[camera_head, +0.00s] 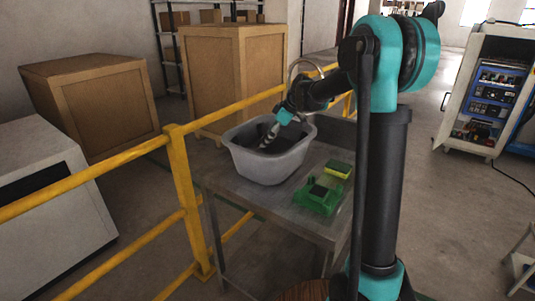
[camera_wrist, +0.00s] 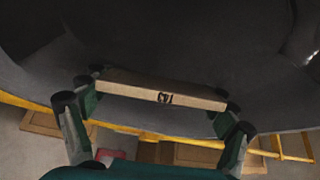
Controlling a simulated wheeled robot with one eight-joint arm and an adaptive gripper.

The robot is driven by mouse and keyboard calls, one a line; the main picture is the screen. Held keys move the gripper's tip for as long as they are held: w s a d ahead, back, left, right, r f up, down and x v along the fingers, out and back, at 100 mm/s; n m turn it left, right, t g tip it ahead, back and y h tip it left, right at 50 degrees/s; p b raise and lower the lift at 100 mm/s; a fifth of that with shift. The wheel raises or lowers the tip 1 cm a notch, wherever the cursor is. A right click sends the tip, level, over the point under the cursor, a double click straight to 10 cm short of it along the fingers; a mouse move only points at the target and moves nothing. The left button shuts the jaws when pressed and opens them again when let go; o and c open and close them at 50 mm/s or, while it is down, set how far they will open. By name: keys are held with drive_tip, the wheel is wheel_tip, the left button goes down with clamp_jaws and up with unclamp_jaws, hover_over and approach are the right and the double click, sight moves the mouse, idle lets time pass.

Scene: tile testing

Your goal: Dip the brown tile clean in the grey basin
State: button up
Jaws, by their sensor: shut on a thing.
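The grey basin (camera_head: 268,169) stands on a metal table; its dark inside fills much of the wrist view (camera_wrist: 190,35). My gripper (camera_head: 267,141) reaches down into the basin from above. In the wrist view, my gripper (camera_wrist: 160,92) is shut on the brown tile (camera_wrist: 150,88), with a finger at each end. The tile shows as a light brown strip with a small dark mark on its edge. The basin's wall hides the tile in the head view. I cannot tell whether the tile touches the basin's floor or any liquid.
A green holder (camera_head: 319,199) with a dark square on top and a yellow-topped green block (camera_head: 338,169) lie on the metal table (camera_head: 262,205), right of the basin. A yellow railing (camera_head: 183,190) runs along the table's left side. Wooden crates (camera_head: 238,78) stand behind.

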wheel_tip(320, 180, up, 12)
drive_tip(key=shift+f, duration=0.2)
idle(1.0)
drive_tip(key=shift+r, duration=0.15)
idle(2.0)
wheel_tip(320, 180, up, 4)
drive_tip(key=shift+f, duration=0.15)
idle(0.7)
